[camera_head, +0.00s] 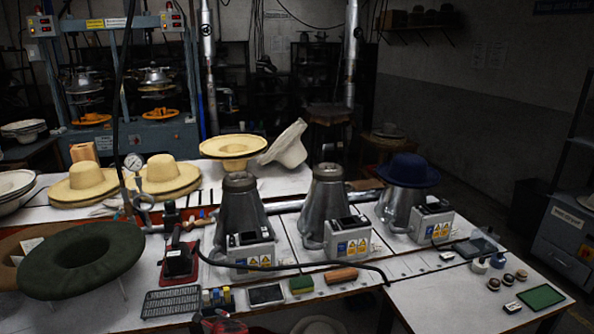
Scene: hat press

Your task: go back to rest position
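Neither of my grippers shows in the head view, and no arm of mine can be made out. A dark blue hat (409,170) sits on top of the right metal cone press (396,207). The middle cone press (327,215) and the left cone press (240,219) have no hat on them. A dark green hat (80,259) with a wide brim lies at the left front of the table. Tan straw hats (82,184) are stacked behind it, with another stack (167,178) to their right.
A black hose (300,267) runs across the table front. A red-based device (180,264), a black grid tray (171,302), a green sponge (301,284) and a brown brush (341,276) lie there. A green pad (541,298) is at right. The right front tabletop (440,300) is mostly clear.

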